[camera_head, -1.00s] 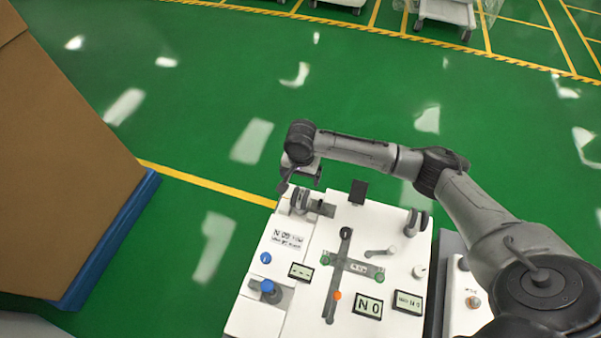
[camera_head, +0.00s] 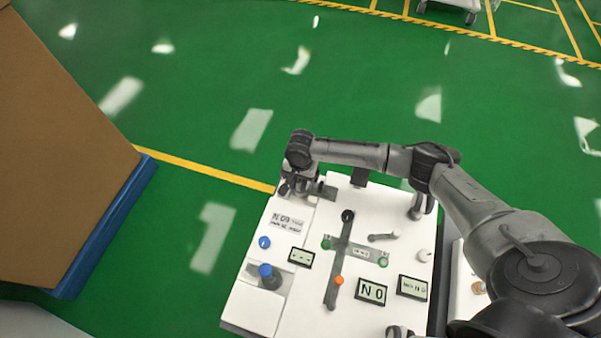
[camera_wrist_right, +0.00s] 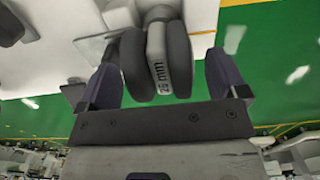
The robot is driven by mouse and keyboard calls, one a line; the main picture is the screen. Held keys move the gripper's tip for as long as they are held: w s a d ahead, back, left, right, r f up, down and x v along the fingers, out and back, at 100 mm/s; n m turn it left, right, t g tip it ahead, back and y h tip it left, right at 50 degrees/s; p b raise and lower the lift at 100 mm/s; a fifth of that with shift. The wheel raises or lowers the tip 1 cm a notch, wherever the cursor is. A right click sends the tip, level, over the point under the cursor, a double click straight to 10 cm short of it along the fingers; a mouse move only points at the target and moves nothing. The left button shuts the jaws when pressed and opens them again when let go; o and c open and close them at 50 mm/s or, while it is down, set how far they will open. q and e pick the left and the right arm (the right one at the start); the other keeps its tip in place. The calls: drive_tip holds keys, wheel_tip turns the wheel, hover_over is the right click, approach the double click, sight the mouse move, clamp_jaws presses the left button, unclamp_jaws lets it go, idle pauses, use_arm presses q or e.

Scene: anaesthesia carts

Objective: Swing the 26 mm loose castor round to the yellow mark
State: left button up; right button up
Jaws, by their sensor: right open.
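The 26 mm castor (camera_wrist_right: 157,62) has twin dark grey wheels and a light centre labelled "26 mm". In the right wrist view it stands between the two fingers of my right gripper (camera_wrist_right: 163,84), which is open. Gaps show on both sides of the wheels, wider on the right. In the head view my right gripper (camera_head: 297,186) is over the far left corner of the white panel (camera_head: 262,307) and hides most of this castor. My left gripper is not in view.
Another castor (camera_head: 418,206) stands at the panel's far right corner. A large brown box (camera_head: 60,150) with a blue base stands left. Green floor lies open beyond.

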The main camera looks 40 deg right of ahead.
drive_tip(key=shift+f, duration=0.4)
drive_tip(key=shift+c, duration=0.2)
drive_tip(key=c, duration=1.2)
drive_tip(key=shift+o, duration=0.2)
drive_tip(key=shift+s+r+n+p, duration=0.1)
drive_tip(key=shift+r+n+p, duration=0.05)
drive_tip(key=shift+n+p, duration=0.25)
drive_tip(key=shift+d+n+p, duration=0.1)
drive_tip(key=shift+n+p, duration=0.7)
drive_tip(key=shift+n, duration=0.3)
drive_tip(key=shift+s+d+n+p, duration=0.15)
drive_tip(key=shift+n+p, duration=0.3)
drive_tip(key=shift+n, duration=0.35)
